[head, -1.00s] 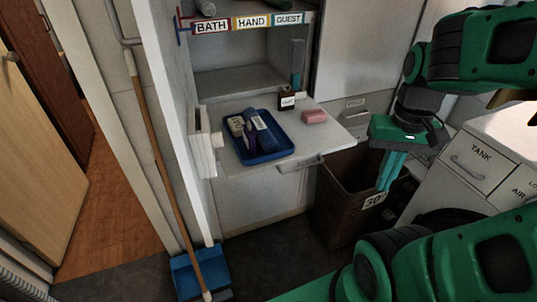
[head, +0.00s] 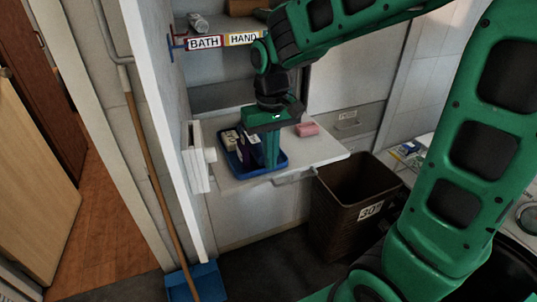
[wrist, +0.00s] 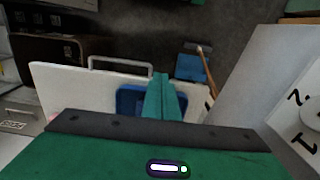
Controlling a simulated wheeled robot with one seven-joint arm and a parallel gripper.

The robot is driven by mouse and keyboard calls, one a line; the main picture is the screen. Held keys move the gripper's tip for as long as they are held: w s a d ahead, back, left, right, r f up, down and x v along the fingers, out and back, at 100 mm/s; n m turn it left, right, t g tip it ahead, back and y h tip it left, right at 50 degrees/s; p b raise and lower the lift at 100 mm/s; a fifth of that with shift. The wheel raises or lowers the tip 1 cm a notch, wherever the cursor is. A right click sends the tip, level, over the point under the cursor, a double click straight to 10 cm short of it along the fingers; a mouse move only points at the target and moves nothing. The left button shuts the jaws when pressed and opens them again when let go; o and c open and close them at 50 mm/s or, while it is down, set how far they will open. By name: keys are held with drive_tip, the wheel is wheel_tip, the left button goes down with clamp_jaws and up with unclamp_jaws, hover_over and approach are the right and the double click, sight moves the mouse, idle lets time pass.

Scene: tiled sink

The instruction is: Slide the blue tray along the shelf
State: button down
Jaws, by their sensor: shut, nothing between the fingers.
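The blue tray (head: 246,174) sits on the white shelf (head: 321,151), near the shelf's left side. A pale item (head: 229,139) and a dark purple item (head: 247,156) lie in it, partly hidden by my gripper. My gripper (head: 271,165) points down over the tray's right part, its green fingers closed together with nothing between them. In the wrist view, the fingertips (wrist: 160,78) overlap the tray (wrist: 129,101). Whether they touch the tray or its contents I cannot tell.
A pink block (head: 306,129) lies on the shelf right of the tray. A white wall fixture (head: 197,158) stands close to the tray's left. A brown bin (head: 345,208) stands below at right. A labelled upper ledge (head: 205,43) is behind my arm.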

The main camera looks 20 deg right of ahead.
sight(265, 178)
drive_tip(key=w+f, duration=0.1)
drive_tip(key=f, duration=0.1)
drive_tip(key=w+f, duration=0.1)
drive_tip(key=f, duration=0.4)
drive_tip(key=shift+w+f, duration=0.15)
drive_tip(key=shift+w, duration=0.85)
